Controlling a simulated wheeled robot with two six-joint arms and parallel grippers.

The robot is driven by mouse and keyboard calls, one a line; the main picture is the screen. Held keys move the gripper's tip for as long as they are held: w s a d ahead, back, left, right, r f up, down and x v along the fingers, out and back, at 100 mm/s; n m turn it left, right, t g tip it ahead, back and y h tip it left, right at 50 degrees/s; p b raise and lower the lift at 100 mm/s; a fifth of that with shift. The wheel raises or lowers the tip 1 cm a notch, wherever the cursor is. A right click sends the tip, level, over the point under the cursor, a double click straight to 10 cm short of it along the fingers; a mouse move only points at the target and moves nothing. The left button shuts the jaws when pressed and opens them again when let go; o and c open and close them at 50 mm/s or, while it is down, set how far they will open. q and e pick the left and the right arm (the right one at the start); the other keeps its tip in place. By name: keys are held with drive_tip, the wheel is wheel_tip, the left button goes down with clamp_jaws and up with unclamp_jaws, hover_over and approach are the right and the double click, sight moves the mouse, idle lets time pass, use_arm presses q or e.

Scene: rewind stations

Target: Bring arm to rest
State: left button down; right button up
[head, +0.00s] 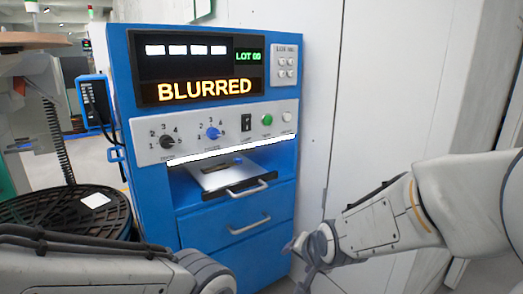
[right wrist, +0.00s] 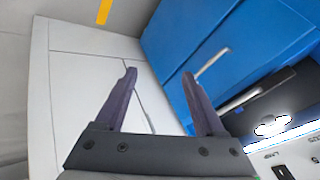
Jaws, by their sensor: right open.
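My right gripper (head: 304,248) hangs in front of the lower right of the blue machine, close to the white wall panel. In the right wrist view its two dark fingers (right wrist: 168,100) are spread apart with nothing between them. My left arm shows at the bottom left of the head view, but its gripper is out of view.
The blue machine (head: 190,222) has a display reading BLURRED, a knob panel (head: 185,135), an open bay with a grey plate (head: 228,175), and handled drawers (head: 250,225). A black round grid (head: 60,212) stands at left. White wall panels (head: 385,100) close the right side.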

drive_tip(key=s+d+f+n+g+h, duration=0.2)
drive_tip(key=s+d+f+n+g, duration=0.4)
drive_tip(key=s+d, duration=0.45)
drive_tip(key=s+a+r+n+g+y+p, duration=0.1)
drive_tip(key=s+a+r+n+g+p, duration=0.1)
drive_tip(key=s+a+r+n+p, duration=0.85)
use_arm(q)
wheel_tip(320, 180, up, 45)
drive_tip(key=p, duration=3.4)
use_arm(e)
drive_tip(key=s+a+r+m, duration=0.1)
drive_tip(key=s+r, duration=0.1)
drive_tip(key=r, duration=1.7)
drive_tip(key=s+a+r+m, duration=0.2)
drive_tip(key=r, duration=1.8)
drive_tip(key=shift+a, duration=0.25)
use_arm(q)
drive_tip(key=shift+f, duration=0.1)
